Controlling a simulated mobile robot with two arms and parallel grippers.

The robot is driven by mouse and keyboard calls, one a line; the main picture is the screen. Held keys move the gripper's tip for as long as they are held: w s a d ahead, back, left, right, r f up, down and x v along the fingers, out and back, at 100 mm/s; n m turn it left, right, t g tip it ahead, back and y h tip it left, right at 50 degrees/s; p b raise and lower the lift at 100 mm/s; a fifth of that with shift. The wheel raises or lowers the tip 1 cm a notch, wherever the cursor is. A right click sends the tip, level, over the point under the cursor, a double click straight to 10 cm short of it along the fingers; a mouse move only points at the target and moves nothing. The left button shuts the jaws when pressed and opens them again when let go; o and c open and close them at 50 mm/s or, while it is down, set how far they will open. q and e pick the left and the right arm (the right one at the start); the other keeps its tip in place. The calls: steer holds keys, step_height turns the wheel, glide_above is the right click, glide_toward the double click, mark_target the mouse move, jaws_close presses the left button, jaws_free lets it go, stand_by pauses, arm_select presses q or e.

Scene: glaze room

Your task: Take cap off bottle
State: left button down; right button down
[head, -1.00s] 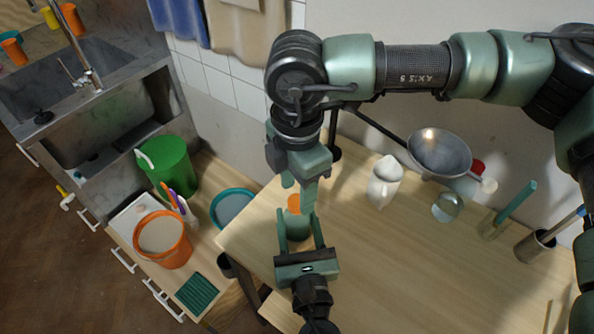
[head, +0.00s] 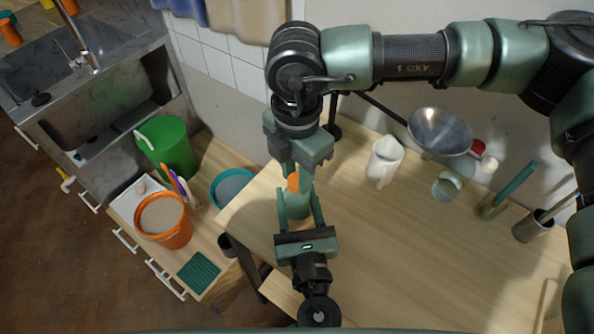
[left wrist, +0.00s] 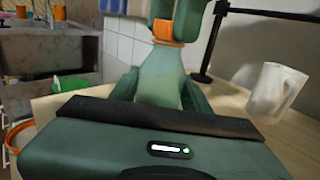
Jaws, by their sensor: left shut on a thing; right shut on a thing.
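A green bottle (head: 297,208) with an orange cap (head: 293,184) stands upright near the table's left end. My left gripper (head: 297,197) comes in low from the front, shut on the bottle's body with a finger on either side. My right gripper (head: 296,178) points down from above, shut on the cap. In the left wrist view the bottle (left wrist: 160,88) rises in front of the left gripper's palm. There the cap (left wrist: 172,42) sits at the top of the bottle's neck between the right fingers, which hide part of it.
A white jug (head: 383,165), a metal bowl (head: 440,132), a glass jar (head: 447,186) and a tool pot (head: 532,228) stand to the right on the table (head: 400,250). Left, lower down, are an orange bucket (head: 163,222), a green bin (head: 167,150) and a teal bowl (head: 232,186).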

steer(key=n, duration=0.8)
steer(key=shift+n, duration=0.3)
steer(key=n, duration=1.2)
steer(key=shift+r+n, duration=0.1)
steer(key=shift+n, duration=0.2)
steer(key=n, duration=1.2)
steer(key=shift+n, duration=0.3)
steer(key=n, duration=1.8)
steer(key=shift+r, duration=0.1)
steer(key=shift+r, duration=0.1)
steer(key=shift+r, duration=1)
